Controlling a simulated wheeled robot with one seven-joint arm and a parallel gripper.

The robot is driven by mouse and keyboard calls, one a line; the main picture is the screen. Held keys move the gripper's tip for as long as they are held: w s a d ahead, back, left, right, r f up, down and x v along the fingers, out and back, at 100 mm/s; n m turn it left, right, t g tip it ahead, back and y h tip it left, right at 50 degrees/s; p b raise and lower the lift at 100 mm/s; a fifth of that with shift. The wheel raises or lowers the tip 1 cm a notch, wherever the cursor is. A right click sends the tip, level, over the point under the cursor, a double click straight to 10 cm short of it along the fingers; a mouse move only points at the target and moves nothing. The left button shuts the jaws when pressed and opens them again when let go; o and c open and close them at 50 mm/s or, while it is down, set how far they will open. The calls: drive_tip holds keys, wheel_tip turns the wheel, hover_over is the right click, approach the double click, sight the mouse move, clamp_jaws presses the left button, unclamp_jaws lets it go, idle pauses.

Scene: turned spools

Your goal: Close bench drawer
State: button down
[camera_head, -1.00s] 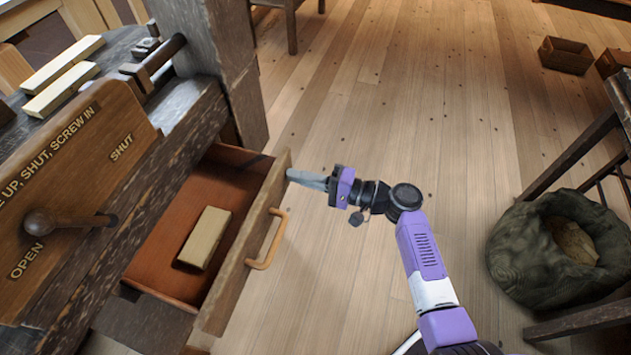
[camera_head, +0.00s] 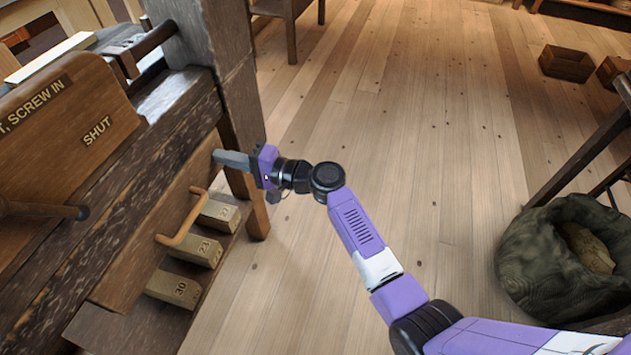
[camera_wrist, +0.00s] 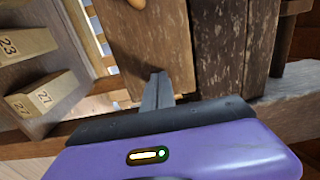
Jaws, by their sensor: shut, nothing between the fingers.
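The bench drawer's wooden front (camera_head: 135,268) sits in line with the bench face, and its inside is hidden. Its curved wooden handle (camera_head: 183,220) sticks out from the front. In the wrist view the drawer front (camera_wrist: 145,45) fills the upper middle, with a bit of the handle (camera_wrist: 137,3) at the top edge. My gripper (camera_head: 217,157) is shut and empty at the right end of the drawer front, its fingertips at or very near the wood. In the wrist view the shut fingers (camera_wrist: 158,88) point at that panel; contact is hard to tell.
Numbered wooden blocks (camera_head: 196,250) lie on a low shelf under the drawer. A bench leg (camera_head: 240,110) stands just behind my gripper. A dark sack (camera_head: 560,255) sits at the right. The plank floor between is clear.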

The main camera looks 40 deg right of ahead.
drive_tip(key=shift+w+a+r, duration=0.15)
drive_tip(key=shift+w+a, duration=0.05)
drive_tip(key=shift+a, duration=0.15)
drive_tip(key=p+v, duration=0.1)
drive_tip(key=v, duration=0.7)
drive_tip(key=shift+d, duration=0.35)
